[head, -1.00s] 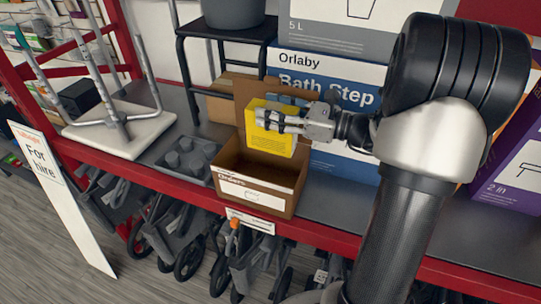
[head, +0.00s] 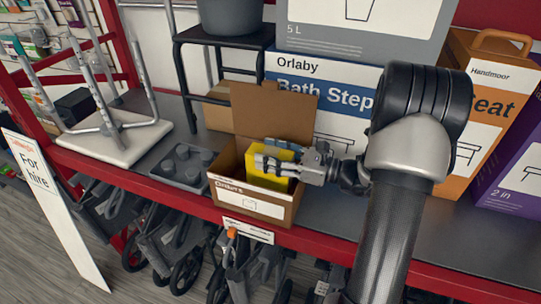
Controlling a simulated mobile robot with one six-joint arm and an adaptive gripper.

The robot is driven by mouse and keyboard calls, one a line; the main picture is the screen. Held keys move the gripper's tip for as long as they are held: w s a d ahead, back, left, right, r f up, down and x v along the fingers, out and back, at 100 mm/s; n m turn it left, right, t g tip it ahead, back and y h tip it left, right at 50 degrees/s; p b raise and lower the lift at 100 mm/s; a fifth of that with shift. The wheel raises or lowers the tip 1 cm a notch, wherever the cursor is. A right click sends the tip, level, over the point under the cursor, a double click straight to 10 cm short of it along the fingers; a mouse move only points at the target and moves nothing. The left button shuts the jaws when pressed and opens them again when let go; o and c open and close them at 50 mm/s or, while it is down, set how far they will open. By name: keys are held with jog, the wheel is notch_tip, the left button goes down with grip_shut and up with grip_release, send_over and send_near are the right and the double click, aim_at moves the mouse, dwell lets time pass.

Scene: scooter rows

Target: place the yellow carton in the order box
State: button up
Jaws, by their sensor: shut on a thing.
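The yellow carton (head: 257,180) is held by my gripper (head: 268,169), whose fingers are closed around it. The carton's lower part is down inside the order box (head: 247,203), behind its front wall, and its upper part shows above the rim. The order box is an open brown cardboard box with "Orders" on its front and its lid flap raised at the back. It stands at the front edge of the shelf. Whether the carton touches the box floor is hidden by the front wall.
A grey tray with round cups (head: 184,168) sits left of the box. A large Orlaby Bath Step box (head: 328,110) stands close behind and right. A black step stool (head: 220,70) holds a grey bucket (head: 235,15) behind. Wheeled scooters or walkers (head: 170,250) fill the space below.

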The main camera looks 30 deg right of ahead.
jog(key=shift+f+b, duration=0.35)
jog(key=shift+f, duration=0.3)
jog(key=o, duration=1.1)
jog(key=shift+s+f, duration=0.1)
jog(key=o, duration=0.4)
jog(key=shift+a+f, duration=0.1)
jog(key=shift+f, duration=0.05)
jog(key=shift+o, duration=0.2)
jog(key=shift+r+p, duration=0.5)
jog(key=shift+r, duration=0.3)
jog(key=v, duration=1.2)
jog(key=shift+p, duration=0.35)
